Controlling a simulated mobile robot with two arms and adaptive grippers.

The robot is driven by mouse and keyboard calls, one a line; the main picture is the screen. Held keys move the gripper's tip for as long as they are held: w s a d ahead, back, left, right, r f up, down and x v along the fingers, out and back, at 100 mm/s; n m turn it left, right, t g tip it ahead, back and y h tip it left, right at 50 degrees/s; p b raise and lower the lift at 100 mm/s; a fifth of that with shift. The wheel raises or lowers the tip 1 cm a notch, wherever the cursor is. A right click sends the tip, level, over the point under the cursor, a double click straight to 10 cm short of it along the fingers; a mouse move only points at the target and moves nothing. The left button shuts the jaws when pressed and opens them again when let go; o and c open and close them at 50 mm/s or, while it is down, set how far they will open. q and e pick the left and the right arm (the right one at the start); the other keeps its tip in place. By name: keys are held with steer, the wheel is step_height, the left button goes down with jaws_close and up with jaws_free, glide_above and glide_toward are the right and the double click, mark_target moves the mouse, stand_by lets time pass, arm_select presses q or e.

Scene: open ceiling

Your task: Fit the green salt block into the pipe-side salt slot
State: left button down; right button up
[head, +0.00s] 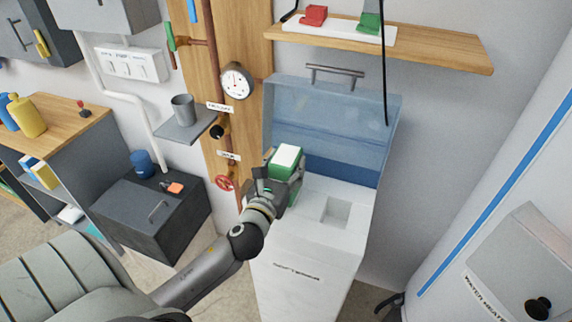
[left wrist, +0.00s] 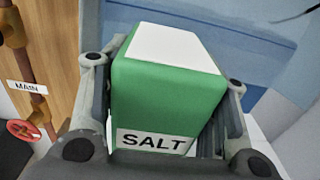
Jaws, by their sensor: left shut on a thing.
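The green salt block (head: 285,161) has a white top and a SALT label that shows in the left wrist view (left wrist: 168,85). My left gripper (head: 277,182) is shut on it, with a finger on each side, and holds it above the pipe-side part of the white softener cabinet (head: 308,258). One square slot (head: 336,212) shows empty in the cabinet top, to the right of the block. The pipe-side slot is hidden behind my gripper and the block. A dark piece at the bottom edge (head: 392,305) seems part of my right gripper; its jaws are unclear.
The cabinet's blue lid (head: 325,135) stands open behind the block. Pipes, a gauge (head: 236,81) and a red valve wheel (head: 224,183) are to the left. A wooden shelf (head: 430,45) above holds a red and a green item. A water heater (head: 520,255) stands right.

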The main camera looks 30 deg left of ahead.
arm_select(q)
steer(key=shift+r, duration=0.25)
steer(key=shift+p, duration=0.5)
stand_by(1.0)
steer(key=shift+f+b, duration=2.8)
steer(key=shift+f, duration=0.7)
